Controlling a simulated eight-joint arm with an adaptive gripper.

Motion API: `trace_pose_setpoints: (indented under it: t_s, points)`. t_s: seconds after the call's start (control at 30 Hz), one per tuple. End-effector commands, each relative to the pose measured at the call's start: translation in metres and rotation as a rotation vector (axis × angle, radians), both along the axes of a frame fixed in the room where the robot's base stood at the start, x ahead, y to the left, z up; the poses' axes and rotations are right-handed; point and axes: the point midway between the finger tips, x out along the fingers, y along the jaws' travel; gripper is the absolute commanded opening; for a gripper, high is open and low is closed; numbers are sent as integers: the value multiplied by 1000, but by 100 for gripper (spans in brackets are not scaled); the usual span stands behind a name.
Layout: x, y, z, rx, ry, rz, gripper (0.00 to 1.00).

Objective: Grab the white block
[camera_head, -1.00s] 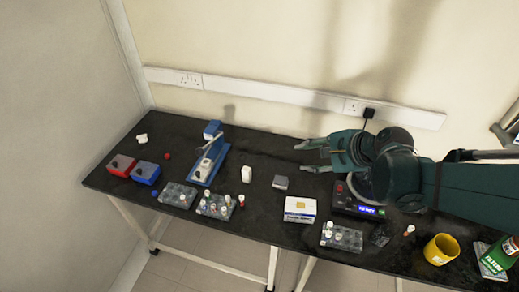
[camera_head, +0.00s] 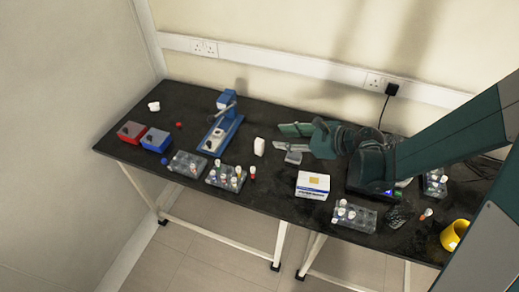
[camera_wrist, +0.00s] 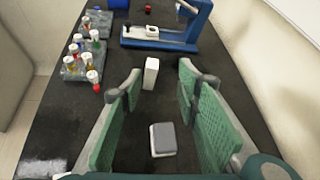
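The white block (camera_head: 259,147) stands upright on the dark table, left of my gripper in the head view. In the wrist view the white block (camera_wrist: 151,74) stands ahead, near the fingertips and between their lines. My gripper (camera_head: 278,138) is open and empty, low over the table, with its fingers pointing left toward the block. In the wrist view the two green fingers (camera_wrist: 160,75) are spread wide. The block looks apart from both fingers.
A small grey-topped block (camera_wrist: 163,139) lies between the fingers, nearer the palm. A blue device (camera_head: 222,130) stands beyond the white block. Vial racks (camera_head: 227,175) and a white-and-blue box (camera_head: 313,185) lie toward the front edge. Red and blue boxes (camera_head: 155,139) are at left.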

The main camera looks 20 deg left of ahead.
Motion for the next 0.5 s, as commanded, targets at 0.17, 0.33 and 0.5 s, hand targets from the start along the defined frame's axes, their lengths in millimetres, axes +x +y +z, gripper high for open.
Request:
trace_pose_setpoints:
  t_s: [0.17,0.33,0.5]
  points:
    - [0,17,-23,68,92,-14,33]
    - [-1,26,-33,107,148,-21,33]
    - [-2,29,-35,119,166,-22,33]
